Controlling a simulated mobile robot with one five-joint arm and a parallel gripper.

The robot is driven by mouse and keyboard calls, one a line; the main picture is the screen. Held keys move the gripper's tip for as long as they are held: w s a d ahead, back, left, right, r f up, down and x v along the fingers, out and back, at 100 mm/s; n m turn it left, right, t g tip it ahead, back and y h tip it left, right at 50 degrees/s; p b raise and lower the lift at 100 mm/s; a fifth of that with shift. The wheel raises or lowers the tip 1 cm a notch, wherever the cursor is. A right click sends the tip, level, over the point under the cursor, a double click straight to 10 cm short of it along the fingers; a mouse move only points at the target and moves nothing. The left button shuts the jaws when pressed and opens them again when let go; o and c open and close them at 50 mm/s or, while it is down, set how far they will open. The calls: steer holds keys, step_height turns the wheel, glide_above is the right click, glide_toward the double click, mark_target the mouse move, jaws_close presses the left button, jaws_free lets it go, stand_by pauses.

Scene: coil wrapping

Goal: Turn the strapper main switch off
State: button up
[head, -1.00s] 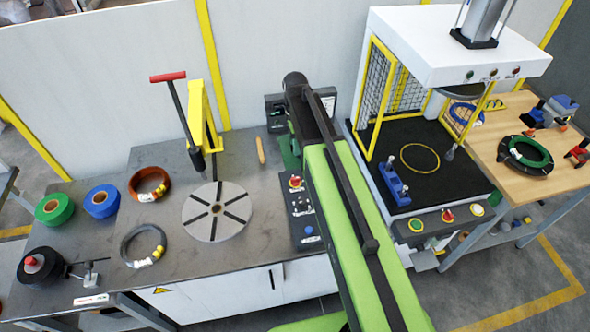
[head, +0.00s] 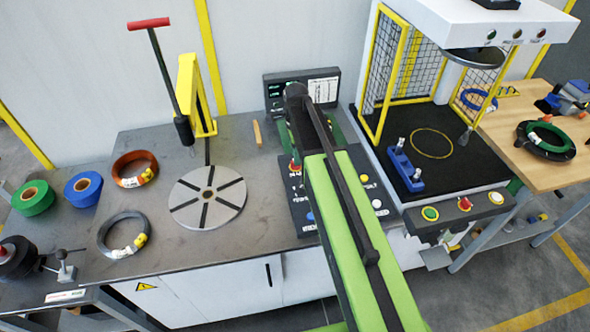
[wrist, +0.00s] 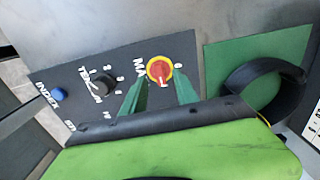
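The main switch (wrist: 160,71) is a red knob on a round yellow base, on a dark panel lettered "MA…", with a "0" mark beside it in the wrist view. A pale mark on the knob points down in the picture. In the head view the switch (head: 295,166) shows only partly beside my arm. My gripper (wrist: 160,82) has two green fingers standing apart, one to each side of the knob's lower part, with nothing held between them. I cannot tell whether they touch the knob.
The dark panel also carries a black dial (wrist: 102,84) and a blue button (wrist: 59,94). A green block (wrist: 255,75) with a black curved part lies right of the switch. The round slotted turntable (head: 208,198) stands left; the caged press (head: 430,145) stands right.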

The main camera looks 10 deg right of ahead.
step_height(320, 180, down, 3)
steer(key=shift+r+b, duration=0.2)
steer(key=shift+b, duration=0.4)
steer(key=shift+r, duration=0.15)
jaws_close()
